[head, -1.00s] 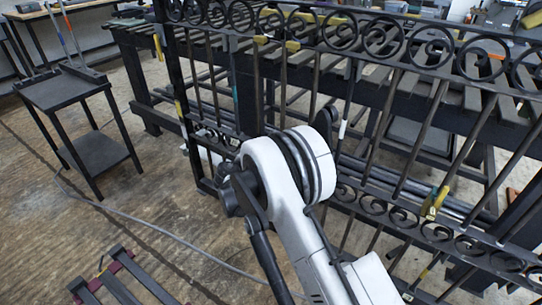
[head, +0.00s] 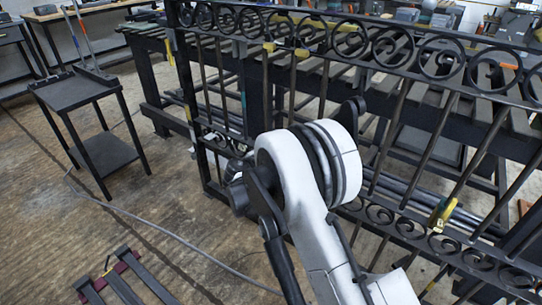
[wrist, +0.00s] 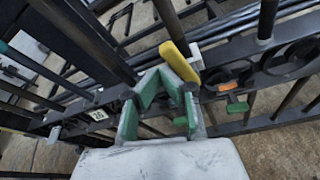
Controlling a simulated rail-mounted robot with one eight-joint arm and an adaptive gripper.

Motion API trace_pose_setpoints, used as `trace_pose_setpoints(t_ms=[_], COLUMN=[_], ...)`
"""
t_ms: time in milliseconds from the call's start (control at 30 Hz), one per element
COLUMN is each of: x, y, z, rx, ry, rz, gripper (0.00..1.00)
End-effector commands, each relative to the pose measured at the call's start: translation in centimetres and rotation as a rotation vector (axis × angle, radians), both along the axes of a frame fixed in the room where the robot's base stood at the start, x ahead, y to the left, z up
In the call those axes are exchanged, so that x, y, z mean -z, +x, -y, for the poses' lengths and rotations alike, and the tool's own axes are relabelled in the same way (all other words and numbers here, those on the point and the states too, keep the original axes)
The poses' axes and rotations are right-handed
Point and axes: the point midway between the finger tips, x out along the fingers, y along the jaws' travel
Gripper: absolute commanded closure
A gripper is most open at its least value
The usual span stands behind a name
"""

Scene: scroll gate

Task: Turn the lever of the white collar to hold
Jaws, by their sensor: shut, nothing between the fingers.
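In the wrist view a white collar (wrist: 195,56) sits on a dark bar of the gate. A yellow lever (wrist: 179,47) runs beside it, slanting up to the left. In the head view my white arm hides the gripper, and I cannot make out the white collar there.
The dark scroll gate (head: 405,187) crosses the right of the head view. Other levers include a yellow one (head: 441,213) there and a green one (wrist: 237,105) in the wrist view. A numbered tag (wrist: 98,115) is at left. A dark side table (head: 75,92) stands on open floor.

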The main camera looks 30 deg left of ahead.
Motion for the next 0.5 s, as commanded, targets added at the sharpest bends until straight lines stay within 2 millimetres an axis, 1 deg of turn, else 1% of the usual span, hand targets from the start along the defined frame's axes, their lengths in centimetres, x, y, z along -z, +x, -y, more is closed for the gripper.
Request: trace_pose_setpoints(t_ms=[500], x=[-0.8], y=[-0.2], z=[1.6], rx=[0.003], ry=[-0.001], rz=[0.0], gripper=[1.0])
